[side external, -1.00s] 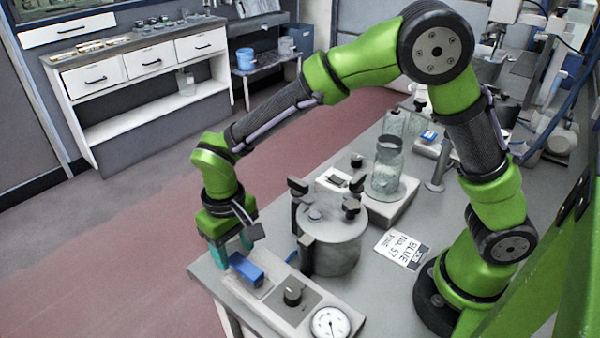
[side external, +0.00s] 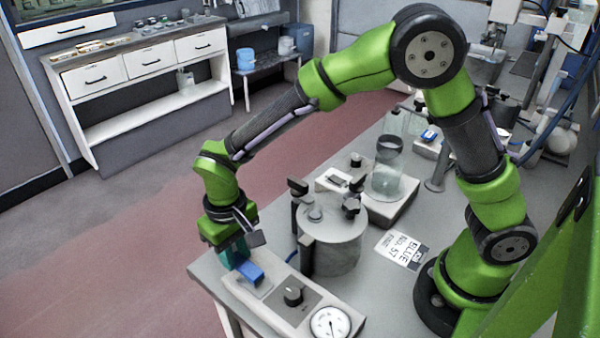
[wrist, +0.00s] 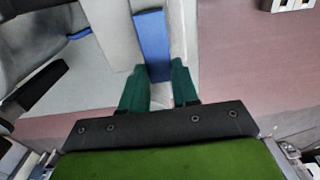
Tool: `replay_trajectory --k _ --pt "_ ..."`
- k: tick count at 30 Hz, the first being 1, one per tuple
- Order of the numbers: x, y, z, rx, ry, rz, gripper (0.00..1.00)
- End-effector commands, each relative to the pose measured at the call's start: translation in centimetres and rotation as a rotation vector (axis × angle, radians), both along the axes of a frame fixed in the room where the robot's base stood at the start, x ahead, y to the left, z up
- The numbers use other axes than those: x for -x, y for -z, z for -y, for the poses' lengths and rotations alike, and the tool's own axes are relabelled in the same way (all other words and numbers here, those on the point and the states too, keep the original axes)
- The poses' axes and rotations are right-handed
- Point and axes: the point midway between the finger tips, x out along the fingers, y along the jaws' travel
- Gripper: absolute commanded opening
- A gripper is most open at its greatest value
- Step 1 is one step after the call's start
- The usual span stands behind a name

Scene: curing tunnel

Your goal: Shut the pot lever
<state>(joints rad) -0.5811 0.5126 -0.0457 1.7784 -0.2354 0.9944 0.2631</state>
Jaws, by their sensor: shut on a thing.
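The blue lever (side external: 251,273) sits at the left end of a pale control panel (side external: 262,300) at the table's edge. It also shows in the wrist view (wrist: 152,42), with its near end between my teal fingers. My gripper (side external: 240,262) points down and is shut on the lever; it also shows in the wrist view (wrist: 158,74). The grey lidded pot (side external: 334,250) with black clamp knobs stands upright behind the panel, to the right of my gripper. The fingers partly hide the lever's near end.
Behind the pot, a glass jar (side external: 386,175) stands on a pale device. A printed card (side external: 403,248) lies right of the pot. Open floor lies left of the table edge.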

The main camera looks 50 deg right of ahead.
Motion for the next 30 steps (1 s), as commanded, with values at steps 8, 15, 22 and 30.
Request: replay_trajectory --k 8,15,22,30 --pt "0.0 -0.1 0.5 0.000 0.100 0.001 0.00" --pt "0.2 -0.1 1.4 0.000 0.293 0.000 0.00" --pt "0.6 -0.1 2.3 -0.001 0.512 0.001 0.00" --pt "1.3 -0.1 3.2 -0.002 0.769 0.001 0.00"
